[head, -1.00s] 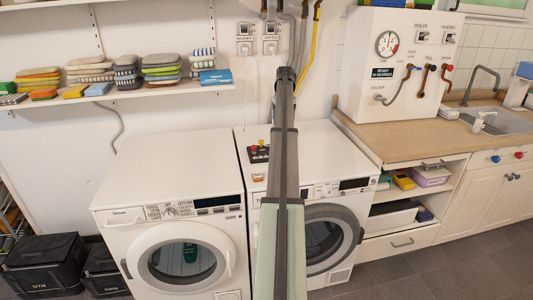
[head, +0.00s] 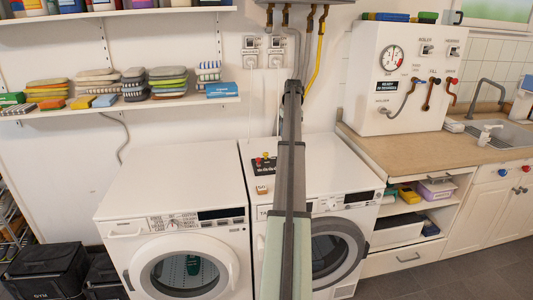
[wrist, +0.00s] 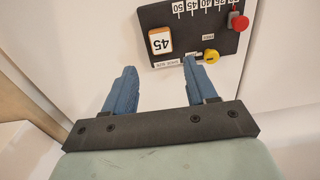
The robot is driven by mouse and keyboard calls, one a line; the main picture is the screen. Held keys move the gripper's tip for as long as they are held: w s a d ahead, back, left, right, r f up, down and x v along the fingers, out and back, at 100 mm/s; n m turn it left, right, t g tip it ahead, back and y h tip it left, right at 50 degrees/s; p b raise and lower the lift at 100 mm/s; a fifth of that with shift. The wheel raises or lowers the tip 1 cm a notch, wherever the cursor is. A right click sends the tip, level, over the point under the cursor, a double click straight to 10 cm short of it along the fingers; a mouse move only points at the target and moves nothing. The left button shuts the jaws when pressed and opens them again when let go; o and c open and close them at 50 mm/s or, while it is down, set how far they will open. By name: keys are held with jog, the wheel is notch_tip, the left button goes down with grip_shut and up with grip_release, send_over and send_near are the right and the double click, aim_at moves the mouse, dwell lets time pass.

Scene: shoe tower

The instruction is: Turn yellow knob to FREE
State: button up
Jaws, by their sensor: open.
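The yellow knob (wrist: 210,57) sits at the near edge of a dark control panel (wrist: 193,37) in the wrist view. A small white label (wrist: 208,37) is just beyond it; its upside-down lettering is hard to read. My gripper (wrist: 159,64) is open and empty, with two blue fingers. The right fingertip is just left of the yellow knob in the picture; I cannot tell whether they touch. The knob is not between the fingers. In the head view the panel (head: 268,170) is on the right washer's top, and my arm hides the gripper.
A red knob (wrist: 238,21) is close by on the panel. The left washer's top (head: 175,180) is clear. A white boiler unit (head: 400,75) stands on the counter at the right.

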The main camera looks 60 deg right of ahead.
aim_at(266, 153)
jog(key=w+a+r+n+t, duration=0.1)
jog(key=w+a+n+t, duration=0.3)
jog(key=n, duration=0.5)
jog(key=x, duration=0.9)
jog(key=w+d+x, duration=0.1)
jog(key=x, duration=0.4)
jog(key=shift+w+d+r, duration=0.1)
jog(key=shift+r, duration=0.15)
jog(key=c, duration=1.1)
